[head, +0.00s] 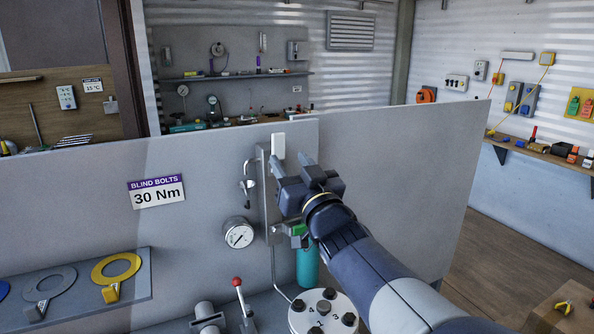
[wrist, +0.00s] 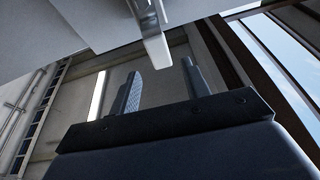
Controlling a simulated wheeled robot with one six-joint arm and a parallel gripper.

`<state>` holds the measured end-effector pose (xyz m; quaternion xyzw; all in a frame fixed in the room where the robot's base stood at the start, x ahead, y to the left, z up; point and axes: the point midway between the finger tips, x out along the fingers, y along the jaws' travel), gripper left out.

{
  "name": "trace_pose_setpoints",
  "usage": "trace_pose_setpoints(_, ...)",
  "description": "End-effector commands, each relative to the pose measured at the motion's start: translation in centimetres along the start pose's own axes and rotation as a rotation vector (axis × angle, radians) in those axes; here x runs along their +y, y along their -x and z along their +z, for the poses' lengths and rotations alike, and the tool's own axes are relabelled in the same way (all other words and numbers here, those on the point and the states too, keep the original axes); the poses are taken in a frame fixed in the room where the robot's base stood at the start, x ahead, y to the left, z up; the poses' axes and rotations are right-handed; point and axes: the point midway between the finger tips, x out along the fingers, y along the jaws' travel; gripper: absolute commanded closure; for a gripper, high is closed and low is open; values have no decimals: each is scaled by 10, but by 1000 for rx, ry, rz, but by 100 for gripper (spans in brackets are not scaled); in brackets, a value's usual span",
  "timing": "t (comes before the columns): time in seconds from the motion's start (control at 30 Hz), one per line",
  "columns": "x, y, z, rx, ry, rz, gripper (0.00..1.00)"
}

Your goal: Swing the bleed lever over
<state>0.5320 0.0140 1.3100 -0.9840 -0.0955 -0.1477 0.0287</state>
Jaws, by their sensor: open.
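A white upright lever-like piece (head: 278,147) stands at the top of a grey bracket on the grey panel in the head view; I take it for the bleed lever, though no label shows. My gripper (head: 290,163) is open and empty just to its right and below. In the wrist view, a pale bar end (wrist: 156,46), likely the same lever, hangs between the lines of the two fingers of my gripper (wrist: 162,72). It appears just beyond the fingertips; I cannot tell whether anything touches. My gripper and arm hide part of the bracket.
A pressure gauge (head: 238,233) and a hook (head: 247,185) sit left of the bracket. A green block (head: 298,229) and teal cylinder (head: 307,266) are below my gripper. A red-knobbed lever (head: 238,283) and a bolted round flange (head: 323,312) stand lower. Panel right of my arm is bare.

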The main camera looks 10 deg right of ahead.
Motion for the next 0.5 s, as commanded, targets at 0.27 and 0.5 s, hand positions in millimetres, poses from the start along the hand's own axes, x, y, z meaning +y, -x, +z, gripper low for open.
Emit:
trace_pose_setpoints(0.27,0,-36,-2,-2,-1,0,55)
trace_pose_setpoints(0.5,0,-54,0,0,1,2,55)
